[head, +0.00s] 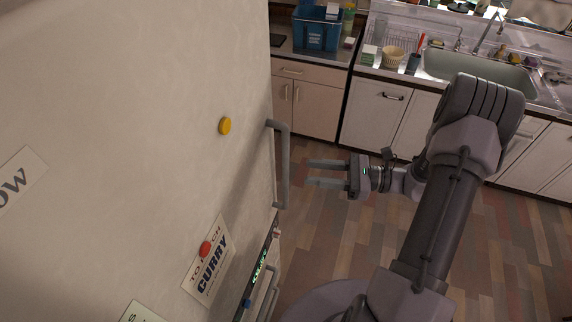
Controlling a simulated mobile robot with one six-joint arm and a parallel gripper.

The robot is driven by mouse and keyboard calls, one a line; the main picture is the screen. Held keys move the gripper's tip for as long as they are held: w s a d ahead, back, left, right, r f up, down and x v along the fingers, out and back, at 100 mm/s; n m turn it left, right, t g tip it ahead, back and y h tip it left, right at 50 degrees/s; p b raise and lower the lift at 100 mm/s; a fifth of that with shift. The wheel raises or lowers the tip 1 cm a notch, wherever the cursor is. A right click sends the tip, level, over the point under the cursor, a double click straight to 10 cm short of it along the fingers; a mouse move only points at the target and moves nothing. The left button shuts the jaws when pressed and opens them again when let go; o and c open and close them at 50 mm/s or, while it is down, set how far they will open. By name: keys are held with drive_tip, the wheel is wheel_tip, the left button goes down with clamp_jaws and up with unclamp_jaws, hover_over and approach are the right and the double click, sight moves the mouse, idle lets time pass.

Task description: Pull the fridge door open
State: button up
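The fridge (130,120) fills the left side of the head view, its broad pale side facing me. Its door front is seen nearly edge-on, and the door looks shut. A grey vertical bar handle (284,165) stands out from the upper door. My gripper (310,173) is to the right of the handle, its two fingers pointing left at it. The fingers are apart with nothing between them. The fingertips look a little short of the handle, though the exact depth gap is hard to judge.
A lower handle (268,290) and a small lit panel (262,262) are below. Counters with cabinets (375,110), a sink (480,75) and a blue crate (317,30) line the back. The wooden floor (340,240) between is clear.

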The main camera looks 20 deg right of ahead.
sight(286, 169)
drive_tip(key=x, duration=0.8)
clamp_jaws()
idle(1.1)
